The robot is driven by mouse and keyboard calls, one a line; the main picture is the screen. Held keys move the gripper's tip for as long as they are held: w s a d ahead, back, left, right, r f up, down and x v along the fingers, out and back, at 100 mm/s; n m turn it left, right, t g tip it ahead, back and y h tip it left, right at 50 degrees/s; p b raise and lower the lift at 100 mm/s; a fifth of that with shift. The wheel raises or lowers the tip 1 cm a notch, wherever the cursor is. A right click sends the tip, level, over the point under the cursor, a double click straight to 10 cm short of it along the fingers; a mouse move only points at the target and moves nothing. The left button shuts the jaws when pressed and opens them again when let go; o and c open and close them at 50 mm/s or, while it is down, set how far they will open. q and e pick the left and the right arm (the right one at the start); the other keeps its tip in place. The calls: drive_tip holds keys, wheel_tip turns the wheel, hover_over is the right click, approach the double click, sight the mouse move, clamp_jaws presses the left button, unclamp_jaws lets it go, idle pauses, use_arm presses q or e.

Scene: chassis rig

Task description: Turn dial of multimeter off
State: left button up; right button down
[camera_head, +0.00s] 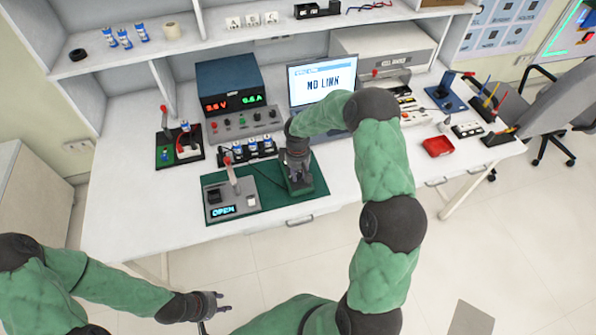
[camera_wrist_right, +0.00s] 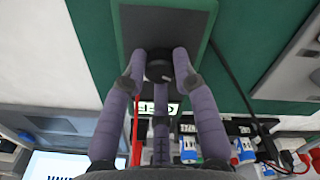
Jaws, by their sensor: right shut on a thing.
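The multimeter lies on a green mat, mostly hidden under my right gripper (camera_head: 297,172) in the head view. In the right wrist view it is a dark slab with green edges (camera_wrist_right: 178,27). Its round black dial (camera_wrist_right: 159,66) sits between the fingers of my right gripper (camera_wrist_right: 160,80), which are shut on it. A small lit display (camera_wrist_right: 158,108) shows beyond the dial, partly covered by a finger; I cannot read it surely. My left gripper (camera_head: 216,306) is open and empty, in front of the table and away from the multimeter.
A grey box reading OPEN (camera_head: 229,199) with a lever stands left of the multimeter. Behind are a power supply (camera_head: 229,84) with red and green digits and a laptop (camera_head: 315,80) reading NO LINK. A red tray (camera_head: 438,146) lies to the right. Cables run beside the multimeter.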

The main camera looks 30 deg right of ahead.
sight(298, 175)
drive_tip(key=shift+s+n, duration=0.1)
drive_tip(key=shift+n, duration=0.4)
drive_tip(key=c, duration=1)
unclamp_jaws()
drive_tip(key=shift+r, duration=0.4)
wheel_tip(298, 175, up, 11)
drive_tip(key=shift+r, duration=0.1)
drive_tip(key=shift+s, duration=0.1)
